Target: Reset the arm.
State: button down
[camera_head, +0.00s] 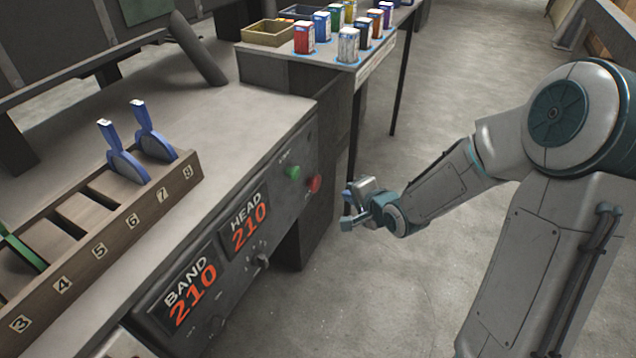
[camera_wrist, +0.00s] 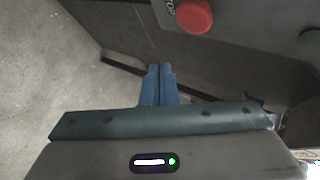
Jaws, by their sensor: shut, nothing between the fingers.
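My arm reaches in from the right in the head view. My gripper (camera_head: 347,196) hangs over the floor, just right of the machine's front panel, apart from it. In the wrist view my gripper (camera_wrist: 159,72) shows two blue fingers pressed together with nothing between them. The red button (camera_head: 314,183) and green button (camera_head: 293,172) are on the panel to the left of my gripper. The red button (camera_wrist: 194,15) also shows near the top of the wrist view, beyond the fingertips.
The panel shows BAND 210 (camera_head: 191,288) and HEAD 210 (camera_head: 245,222). A numbered wooden rack (camera_head: 118,232) holds blue-handled tools (camera_head: 125,160). A far table (camera_head: 375,62) carries coloured boxes (camera_head: 304,38) and a yellow bin (camera_head: 268,33). The floor (camera_head: 440,95) behind my arm is clear.

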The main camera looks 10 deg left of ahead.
dwell(0.5)
jog(key=s+d+r+n+g+h+p, duration=0.1)
jog(key=s+d+r+n+h+p, duration=0.15)
jog(key=d+r+p, duration=0.35)
jog(key=s+d+r+n+g+h+p, duration=0.1)
jog(key=s+d+r+h+p, duration=0.2)
jog(key=r, duration=0.5)
jog(key=s+d+r+n+g+h+p, duration=0.1)
jog(key=s+d+r+n+h+p, duration=0.15)
jog(key=r+p, duration=0.4)
jog(key=s+d+r+n+g+p, duration=0.1)
jog(key=s+r+p, duration=0.3)
jog(key=s+r, duration=0.3)
jog(key=s+d+r+n+g+y+p, duration=0.1)
jog(key=s+r+n+g+p, duration=0.1)
jog(key=s+r+p, duration=0.3)
jog(key=s+r, duration=0.3)
jog(key=r, duration=0.1)
jog(key=shift+s+d+g, duration=0.25)
jog(key=shift+s+g, duration=0.05)
jog(key=shift+r, duration=0.1)
